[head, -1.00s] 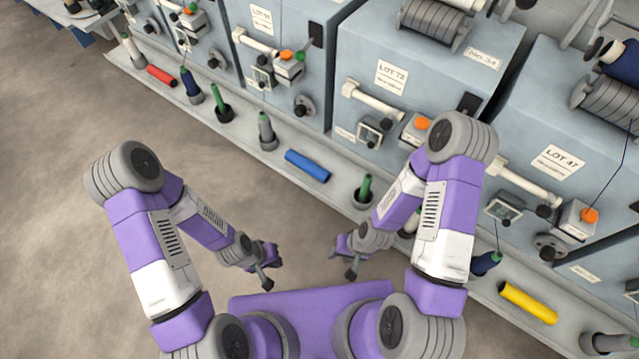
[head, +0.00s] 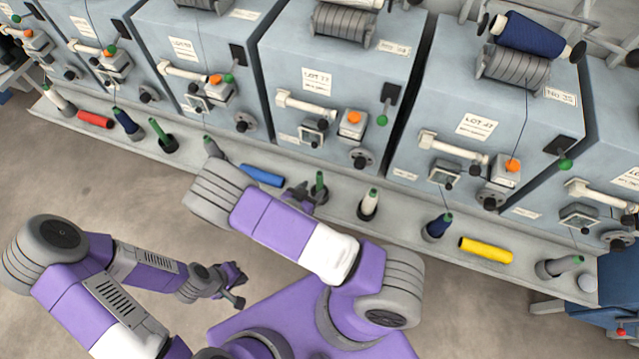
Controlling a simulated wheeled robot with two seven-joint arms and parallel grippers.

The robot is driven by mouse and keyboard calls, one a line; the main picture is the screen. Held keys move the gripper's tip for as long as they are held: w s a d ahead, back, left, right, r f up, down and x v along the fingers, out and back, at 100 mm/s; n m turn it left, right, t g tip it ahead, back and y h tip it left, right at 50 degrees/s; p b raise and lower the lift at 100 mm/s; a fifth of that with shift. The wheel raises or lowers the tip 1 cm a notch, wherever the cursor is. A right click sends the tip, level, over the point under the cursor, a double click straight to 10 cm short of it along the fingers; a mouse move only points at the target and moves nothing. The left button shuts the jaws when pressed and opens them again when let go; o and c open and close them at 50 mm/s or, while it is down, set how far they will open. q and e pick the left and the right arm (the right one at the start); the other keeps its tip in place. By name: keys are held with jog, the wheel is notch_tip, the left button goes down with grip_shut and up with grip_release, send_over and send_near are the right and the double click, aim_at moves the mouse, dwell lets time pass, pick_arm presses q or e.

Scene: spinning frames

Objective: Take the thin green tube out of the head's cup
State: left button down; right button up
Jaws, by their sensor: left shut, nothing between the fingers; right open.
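A thin bare green tube (head: 319,182) stands upright in a dark cup (head: 319,196) on the ledge, in front of the LOT 72 machine head. A second bare green tube (head: 156,129) stands in another dark cup (head: 168,146) further left. My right gripper (head: 304,189) is open, just left of the first tube and close to it. My own forearm hides part of this gripper, and I cannot tell whether its fingers touch the tube. My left gripper (head: 238,290) is shut and empty, held over the floor in front of the ledge.
On the ledge (head: 400,222) lie a blue tube (head: 262,175), a yellow tube (head: 486,250) and a red tube (head: 95,119). A white bobbin (head: 369,205) and a dark blue bobbin (head: 437,228) stand right of the first cup. Machine fronts rise behind. Floor is clear at left.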

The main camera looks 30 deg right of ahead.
aim_at(318, 183)
jog(key=shift+w+d+r, duration=0.1)
jog(key=shift+w+r, duration=0.1)
jog(key=shift+r, duration=0.2)
jog(key=shift+w+d+f+h, duration=0.15)
jog(key=shift+w+d+h, duration=0.05)
jog(key=shift+d+h, duration=0.1)
jog(key=b+x, duration=0.2)
jog(key=x, duration=0.3)
jog(key=shift+w+d+b, duration=0.1)
jog(key=shift+d+b, duration=0.2)
jog(key=shift+b, duration=0.1)
jog(key=shift+w+d+f, duration=0.2)
jog(key=shift+w+d, duration=0.05)
jog(key=shift+d, duration=0.1)
grip_shut()
jog(key=shift+r, duration=0.1)
